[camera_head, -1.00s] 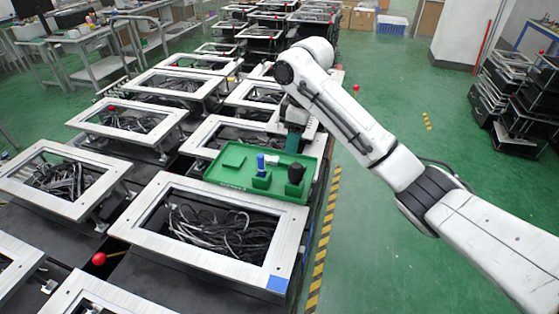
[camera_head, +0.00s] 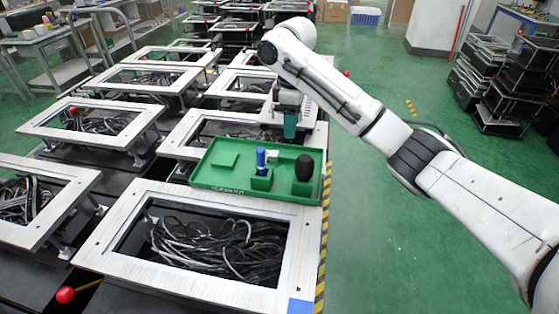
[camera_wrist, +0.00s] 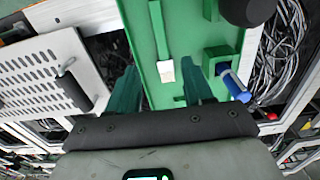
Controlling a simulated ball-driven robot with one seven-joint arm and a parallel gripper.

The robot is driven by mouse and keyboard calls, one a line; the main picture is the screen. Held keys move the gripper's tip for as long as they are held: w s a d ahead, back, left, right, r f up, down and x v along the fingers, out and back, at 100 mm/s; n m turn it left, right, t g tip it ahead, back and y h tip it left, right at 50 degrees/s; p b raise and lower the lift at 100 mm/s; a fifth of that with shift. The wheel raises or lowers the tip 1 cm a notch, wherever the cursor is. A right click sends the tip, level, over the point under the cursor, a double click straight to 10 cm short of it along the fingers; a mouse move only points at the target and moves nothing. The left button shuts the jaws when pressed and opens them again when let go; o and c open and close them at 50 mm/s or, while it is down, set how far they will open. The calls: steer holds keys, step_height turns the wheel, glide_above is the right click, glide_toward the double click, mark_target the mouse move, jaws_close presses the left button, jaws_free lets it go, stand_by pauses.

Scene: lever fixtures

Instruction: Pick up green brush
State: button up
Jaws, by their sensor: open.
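The green brush (camera_wrist: 158,32), a thin green handle with a pale tip, shows in the wrist view along the green tray (camera_wrist: 137,22), its tip towards my gripper. In the head view, only a small pale piece (camera_head: 272,156) that may be its tip shows beside the blue item. My gripper (camera_wrist: 163,90) is open, with its teal fingers spread on either side of the line of the brush and nothing between them. In the head view my gripper (camera_head: 290,125) points down behind the tray's far edge. Whether the fingers touch the tray cannot be told.
A blue item (camera_head: 261,160) stands in a green holder on the tray (camera_head: 215,178), with a black rounded item (camera_head: 304,168) to its right. Silver frames with cables surround the tray. A perforated metal plate (camera_wrist: 50,68) lies left in the wrist view.

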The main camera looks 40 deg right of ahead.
steer(key=b, duration=0.2)
glide_above(292, 156)
step_height(292, 156, down, 5)
steer(key=shift+w+a+r, duration=0.1)
steer(key=shift+w+a, duration=0.05)
steer(key=shift+s+f+b, duration=0.2)
steer(key=shift+f+b, duration=0.25)
steer(key=shift+f, duration=1.5)
steer(key=shift+f+p, duration=0.3)
steer(key=shift+f, duration=0.5)
steer(key=shift+c, duration=0.3)
jaws_close()
